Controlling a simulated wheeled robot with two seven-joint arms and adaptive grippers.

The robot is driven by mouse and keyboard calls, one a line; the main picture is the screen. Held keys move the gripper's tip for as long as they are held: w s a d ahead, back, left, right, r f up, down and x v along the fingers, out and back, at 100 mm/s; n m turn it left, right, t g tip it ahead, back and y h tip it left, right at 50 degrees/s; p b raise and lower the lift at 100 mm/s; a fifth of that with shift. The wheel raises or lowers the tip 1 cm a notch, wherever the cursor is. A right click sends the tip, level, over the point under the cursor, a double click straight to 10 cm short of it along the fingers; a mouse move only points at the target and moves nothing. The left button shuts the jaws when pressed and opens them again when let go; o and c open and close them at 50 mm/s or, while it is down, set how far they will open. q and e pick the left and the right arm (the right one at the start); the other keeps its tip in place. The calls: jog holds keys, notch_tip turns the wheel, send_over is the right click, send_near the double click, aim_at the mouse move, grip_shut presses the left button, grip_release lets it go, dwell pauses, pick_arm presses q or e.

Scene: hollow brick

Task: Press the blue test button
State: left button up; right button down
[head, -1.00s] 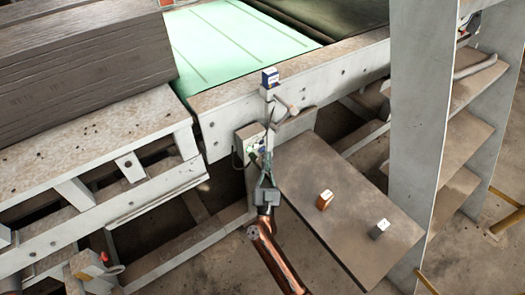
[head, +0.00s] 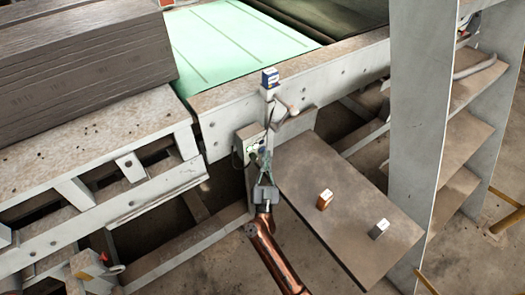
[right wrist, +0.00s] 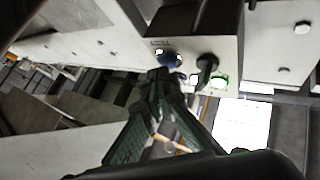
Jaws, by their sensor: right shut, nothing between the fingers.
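A small grey control box (head: 244,140) is fixed to the side of the pale machine frame in the head view. In the right wrist view the face of the box (right wrist: 226,50) carries the round blue button (right wrist: 168,60), a dark knob (right wrist: 206,66) and a lit green button (right wrist: 220,81). My right gripper (head: 265,160) is shut and empty, with its fingertips close to the box. In the right wrist view its fingertips (right wrist: 163,76) lie right at the blue button's lower edge and partly cover it. I cannot tell whether they touch it. My left gripper is not in view.
A grey-brown table (head: 345,215) right of my right arm holds an orange-brown block (head: 325,199) and a grey block (head: 379,228). A blue and white sensor (head: 270,80) stands on a bracket above the box. A tall pale post (head: 420,130) rises at the right.

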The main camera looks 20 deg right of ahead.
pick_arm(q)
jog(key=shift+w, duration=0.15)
pick_arm(e)
jog(key=shift+w+a, duration=0.1)
jog(key=shift+w, duration=0.05)
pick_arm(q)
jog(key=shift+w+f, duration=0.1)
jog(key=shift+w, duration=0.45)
pick_arm(e)
jog(key=shift+w, duration=0.2)
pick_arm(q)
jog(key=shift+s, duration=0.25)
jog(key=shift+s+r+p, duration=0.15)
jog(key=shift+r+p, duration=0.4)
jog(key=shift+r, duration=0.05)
pick_arm(e)
jog(key=shift+s+d, duration=0.25)
jog(key=shift+s, duration=0.55)
